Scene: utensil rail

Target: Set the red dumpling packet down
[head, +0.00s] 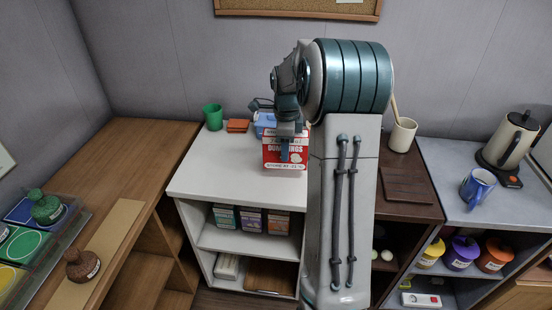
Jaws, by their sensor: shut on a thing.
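The red dumpling packet (272,158), red and white with printed lettering, is upright at the white counter (220,176), near its middle. My gripper (286,150) comes down from above and is shut on the packet. The gripper covers part of the packet's front and top. The packet's lower edge appears at or just above the counter top; I cannot tell whether it touches. My arm hides the counter to the right of the packet.
A green cup (213,117), an orange-red block (238,126) and a blue item (264,121) stand behind the packet. Bare counter lies to its left. A dark board (407,186) and a utensil cup (402,135) are on the brown counter to the right.

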